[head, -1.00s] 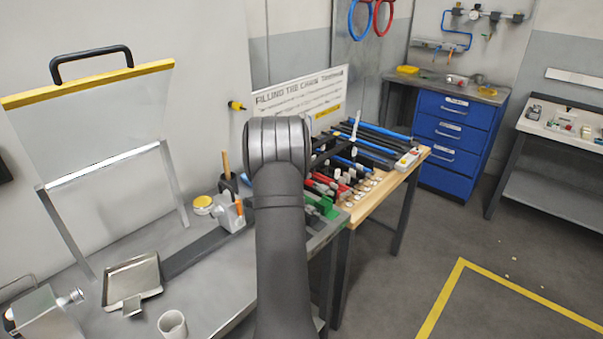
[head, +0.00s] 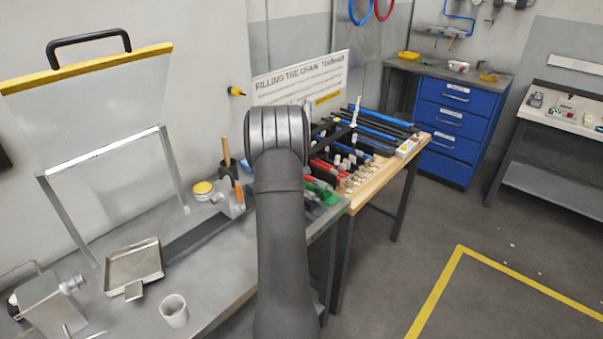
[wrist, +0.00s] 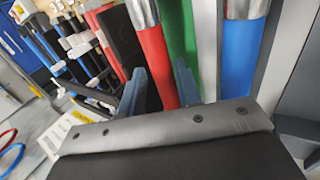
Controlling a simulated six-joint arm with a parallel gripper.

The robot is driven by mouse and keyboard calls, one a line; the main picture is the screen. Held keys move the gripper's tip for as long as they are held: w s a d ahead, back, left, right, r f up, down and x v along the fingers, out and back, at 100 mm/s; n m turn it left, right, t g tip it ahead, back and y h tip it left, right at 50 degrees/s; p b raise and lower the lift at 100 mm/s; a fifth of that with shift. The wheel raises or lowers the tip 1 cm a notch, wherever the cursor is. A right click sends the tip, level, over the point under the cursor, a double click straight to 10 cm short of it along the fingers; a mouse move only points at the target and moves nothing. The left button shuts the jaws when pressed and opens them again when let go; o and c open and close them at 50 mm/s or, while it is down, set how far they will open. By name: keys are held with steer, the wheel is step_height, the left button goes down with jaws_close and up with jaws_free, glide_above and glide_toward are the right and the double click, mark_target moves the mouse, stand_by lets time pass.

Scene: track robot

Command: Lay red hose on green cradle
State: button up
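In the wrist view, the red hose (wrist: 153,48) has a shiny metal end at the top of the picture and runs down between the two blue-grey fingers of my gripper (wrist: 161,82). The fingers are apart, one on each side of it. I cannot tell whether they press on it. A green part (wrist: 176,32), possibly the green cradle, lies just right of the red hose. In the head view, my arm hides the gripper. Red pieces (head: 319,166) and a green part (head: 323,193) show just right of the arm on the bench.
A blue tube with a metal end (wrist: 239,50) stands right of a white strip in the wrist view. Black and blue bars (head: 375,130) lie on the wooden bench. A metal tray (head: 134,268) and a white cup (head: 174,310) stand at left. The floor at right is clear.

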steer(key=shift+o, duration=1.2)
steer(key=v, duration=1.7)
steer(key=shift+r, duration=0.2)
steer(key=shift+s, duration=0.1)
steer(key=x, duration=1.7)
steer(key=shift+f, duration=0.2)
steer(key=shift+r, duration=0.4)
steer(key=shift+f, duration=0.1)
